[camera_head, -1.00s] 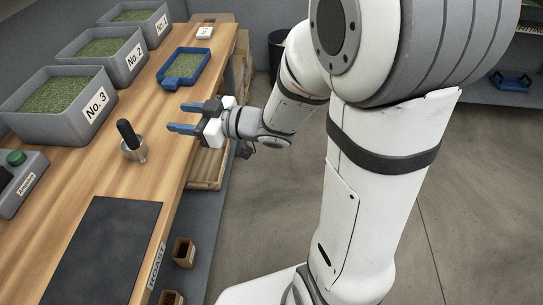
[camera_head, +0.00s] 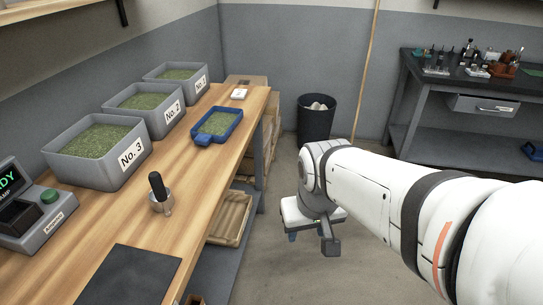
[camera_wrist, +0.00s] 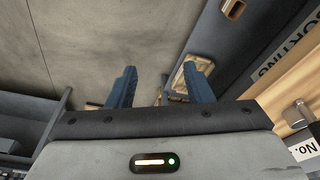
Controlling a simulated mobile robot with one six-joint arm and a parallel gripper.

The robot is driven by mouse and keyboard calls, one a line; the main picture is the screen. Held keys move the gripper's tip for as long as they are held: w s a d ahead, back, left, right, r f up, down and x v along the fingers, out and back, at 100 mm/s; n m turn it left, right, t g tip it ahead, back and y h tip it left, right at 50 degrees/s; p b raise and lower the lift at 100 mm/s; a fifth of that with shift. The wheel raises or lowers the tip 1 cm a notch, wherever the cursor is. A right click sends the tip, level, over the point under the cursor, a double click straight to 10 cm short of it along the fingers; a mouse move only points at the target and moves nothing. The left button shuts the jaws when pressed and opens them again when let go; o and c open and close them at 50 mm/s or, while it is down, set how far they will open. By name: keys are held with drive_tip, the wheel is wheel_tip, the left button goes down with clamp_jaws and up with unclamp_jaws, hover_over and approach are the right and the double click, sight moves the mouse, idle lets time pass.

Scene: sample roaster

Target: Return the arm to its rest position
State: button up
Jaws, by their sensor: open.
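In the head view my gripper (camera_head: 292,236) hangs low beside the bench, pointing down. Only a bit of a blue finger shows there, below the white wrist. My white arm stretches in from the right edge, clear of the wooden bench (camera_head: 213,153).
On the bench stand bins No. 3 (camera_head: 84,172) and No. 2 (camera_head: 133,122), another bin, a blue tray (camera_head: 231,123), a black-handled tamper-like tool (camera_head: 157,186) and a dark mat (camera_head: 130,277). A black bin (camera_head: 315,122) and a dark table (camera_head: 410,100) stand behind.

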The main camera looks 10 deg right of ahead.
drive_tip(key=shift+s+a, duration=0.15)
drive_tip(key=shift+s, duration=0.2)
drive_tip(key=w+p+v, duration=0.2)
drive_tip(key=p+v, duration=0.6)
drive_tip(key=v, duration=0.1)
drive_tip(key=shift+s+r, duration=0.2)
drive_tip(key=shift+s, duration=0.05)
